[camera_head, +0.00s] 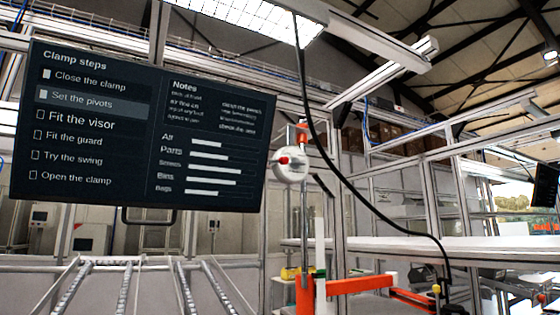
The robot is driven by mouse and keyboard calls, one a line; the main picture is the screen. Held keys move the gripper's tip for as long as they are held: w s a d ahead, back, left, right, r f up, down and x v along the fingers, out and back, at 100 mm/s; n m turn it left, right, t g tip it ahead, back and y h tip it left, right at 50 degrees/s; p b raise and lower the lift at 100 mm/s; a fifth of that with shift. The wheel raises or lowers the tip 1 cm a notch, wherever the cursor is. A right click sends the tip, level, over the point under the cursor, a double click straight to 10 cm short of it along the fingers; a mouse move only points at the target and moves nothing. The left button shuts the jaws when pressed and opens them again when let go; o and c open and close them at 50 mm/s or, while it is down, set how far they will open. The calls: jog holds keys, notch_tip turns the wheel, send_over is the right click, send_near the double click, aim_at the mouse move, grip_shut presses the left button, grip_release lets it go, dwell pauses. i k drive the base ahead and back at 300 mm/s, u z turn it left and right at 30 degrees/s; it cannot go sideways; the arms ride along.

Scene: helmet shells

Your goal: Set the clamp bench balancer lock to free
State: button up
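A round, pale grey balancer (293,165) hangs near the middle of the view, just right of the dark screen. It has an orange-red hook or bracket at its top and a small red knob (284,160) on its face, which looks like the lock. I cannot tell which setting the lock is at. A thin grey rod or line runs down from the balancer toward an orange-red upright (305,292) with a horizontal orange-red beam (352,285). My gripper is not in view.
A dark screen (150,125) headed "Clamp steps" fills the upper left, with "Set the pivots" highlighted. A black hose (350,178) loops down right of the balancer. A white bench top (440,246) lies at right, roller rails (125,288) at lower left. Aluminium frames stand around.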

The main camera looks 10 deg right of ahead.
aim_at(284, 160)
jog(key=k, duration=0.5)
jog(key=u, duration=1.1)
jog(key=i, duration=0.7)
jog(key=z, duration=1.1)
